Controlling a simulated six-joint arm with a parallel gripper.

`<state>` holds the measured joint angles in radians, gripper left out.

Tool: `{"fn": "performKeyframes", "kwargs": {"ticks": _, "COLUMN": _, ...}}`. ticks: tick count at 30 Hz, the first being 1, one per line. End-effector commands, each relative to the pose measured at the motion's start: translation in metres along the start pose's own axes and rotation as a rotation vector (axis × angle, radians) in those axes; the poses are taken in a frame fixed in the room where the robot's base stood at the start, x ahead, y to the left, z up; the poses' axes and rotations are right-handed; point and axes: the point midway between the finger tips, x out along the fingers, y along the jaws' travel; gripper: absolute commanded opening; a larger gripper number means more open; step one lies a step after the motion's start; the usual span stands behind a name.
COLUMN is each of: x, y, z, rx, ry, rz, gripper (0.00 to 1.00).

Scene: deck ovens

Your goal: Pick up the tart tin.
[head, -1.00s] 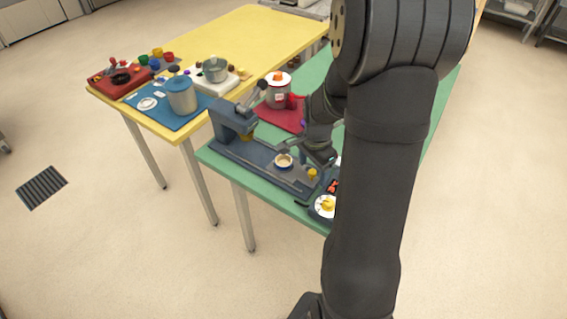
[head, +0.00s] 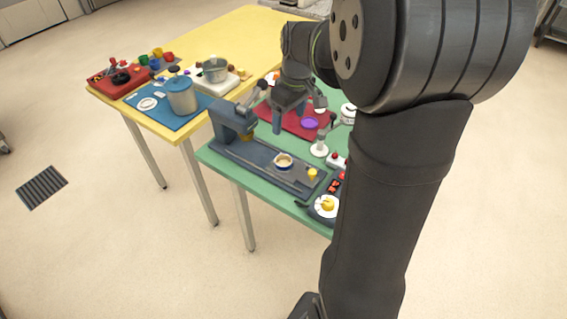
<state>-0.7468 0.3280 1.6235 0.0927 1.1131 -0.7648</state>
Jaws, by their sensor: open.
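A small round tin with a pale, cream-coloured inside (head: 283,160), which looks like the tart tin, sits on the flat bed of the blue-grey press (head: 262,165). It is in front of and to the right of the press's upright head. My gripper (head: 289,119) is open and empty, pointing down above the far side of the press. It is apart from the tin, which shows in full below it. The gripper and wrist hide part of the red mat behind.
A purple round item (head: 310,123) lies on the red mat (head: 293,126). A white stand (head: 320,148) and a plate with yellow food (head: 326,205) are to the right. My arm hides the green table's right side.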

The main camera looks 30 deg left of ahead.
Motion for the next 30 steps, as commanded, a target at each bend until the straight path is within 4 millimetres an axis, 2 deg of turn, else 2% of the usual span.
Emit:
{"fn": "performKeyframes", "kwargs": {"ticks": 4, "x": -0.006, "y": -0.002, "z": -0.004, "rx": -0.087, "ry": 0.006, "rz": -0.001, "gripper": 0.75}}
{"fn": "performKeyframes", "kwargs": {"ticks": 7, "x": 0.004, "y": -0.003, "z": -0.004, "rx": -0.101, "ry": 0.004, "rz": -0.004, "gripper": 0.75}}
{"fn": "performKeyframes", "kwargs": {"ticks": 21, "x": 0.099, "y": -0.002, "z": -0.004, "rx": -0.097, "ry": 0.003, "rz": -0.005, "gripper": 0.75}}
{"fn": "performKeyframes", "kwargs": {"ticks": 30, "x": 0.123, "y": -0.001, "z": -0.002, "rx": -0.097, "ry": 0.004, "rz": -0.003, "gripper": 0.75}}
